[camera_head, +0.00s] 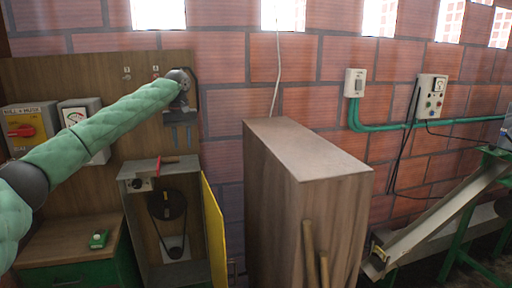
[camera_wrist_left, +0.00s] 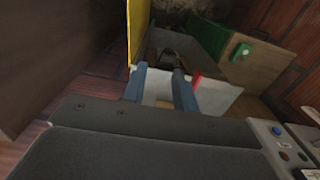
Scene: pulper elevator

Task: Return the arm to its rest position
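My left arm (camera_head: 105,125), in a green padded sleeve, reaches in from the left of the head view, raised and stretched out toward the wall board. My left gripper (camera_head: 181,136) hangs at its end, fingers pointing down, above the open grey metal cabinet (camera_head: 133,215). In the left wrist view, its two blue-grey fingers (camera_wrist_left: 160,80) stand apart, with nothing visibly held between them. The cabinet's pale top and a red handle (camera_wrist_left: 197,80) show close to the fingers there. My right gripper is in neither view.
The cabinet's yellow door (camera_head: 214,232) stands open. A tall wooden box (camera_head: 300,165) stands to its right. A switch box (camera_head: 22,128) and gauge are on the left board. A wooden bench (camera_head: 65,240) bears a small green item (camera_head: 99,239). A conveyor chute (camera_head: 440,215) is at right.

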